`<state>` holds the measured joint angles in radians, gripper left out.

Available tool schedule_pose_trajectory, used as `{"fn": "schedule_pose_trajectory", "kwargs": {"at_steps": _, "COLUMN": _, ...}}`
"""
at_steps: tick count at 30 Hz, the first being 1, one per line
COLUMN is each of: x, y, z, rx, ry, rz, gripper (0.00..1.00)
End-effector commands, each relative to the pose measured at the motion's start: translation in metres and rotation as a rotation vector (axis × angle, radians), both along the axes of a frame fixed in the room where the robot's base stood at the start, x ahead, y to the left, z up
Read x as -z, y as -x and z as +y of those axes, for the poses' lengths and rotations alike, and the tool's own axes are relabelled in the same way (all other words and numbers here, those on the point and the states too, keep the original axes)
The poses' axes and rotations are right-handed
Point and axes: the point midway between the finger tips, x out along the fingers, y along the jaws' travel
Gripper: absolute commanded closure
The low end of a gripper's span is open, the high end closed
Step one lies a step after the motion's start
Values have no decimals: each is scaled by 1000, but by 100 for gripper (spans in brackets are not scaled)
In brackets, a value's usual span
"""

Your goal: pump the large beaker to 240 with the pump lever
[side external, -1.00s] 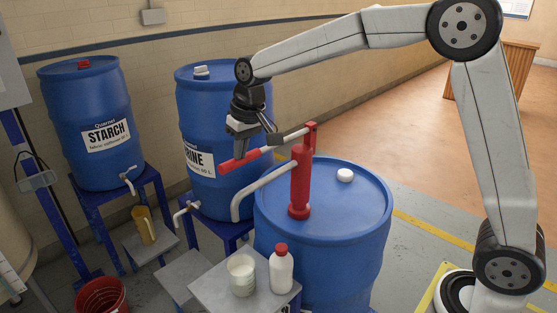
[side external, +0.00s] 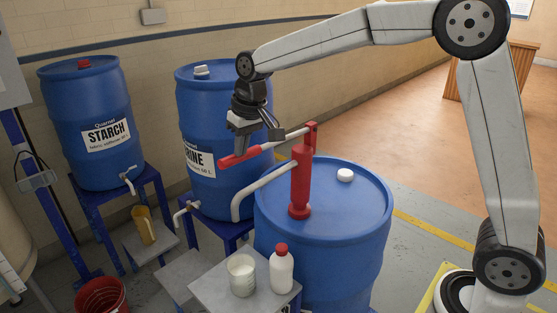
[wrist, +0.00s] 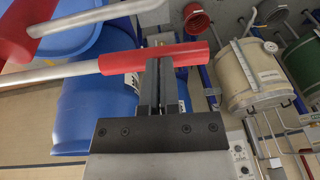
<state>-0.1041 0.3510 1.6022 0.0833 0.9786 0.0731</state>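The large clear beaker (side external: 242,281) stands on a grey stand at front centre, with whitish liquid in it; its scale is too small to read. The red hand pump (side external: 300,182) stands on a blue drum, and its pale spout (side external: 262,188) curves down on the beaker's side. The pump lever has a red handle (side external: 240,157), also in the wrist view (wrist: 190,54), sloping down to the left. My gripper (side external: 238,148) is above the handle with its fingertips at it. In the wrist view its fingers (wrist: 160,72) are close together, across the handle rather than around it.
A white bottle with a red cap (side external: 281,271) stands right beside the beaker. Two more blue drums, starch (side external: 95,160) and one partly hidden (side external: 195,110), stand behind on blue stands. A yellowish jug (side external: 145,226) and a red bucket (side external: 101,296) are at left.

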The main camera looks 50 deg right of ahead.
Motion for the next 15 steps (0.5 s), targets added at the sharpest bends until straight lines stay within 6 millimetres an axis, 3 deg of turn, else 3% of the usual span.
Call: {"fn": "schedule_pose_trajectory", "kwargs": {"at_steps": 15, "x": -88, "y": 16, "z": -2, "rx": 0, "ry": -2, "rz": -15, "gripper": 100}}
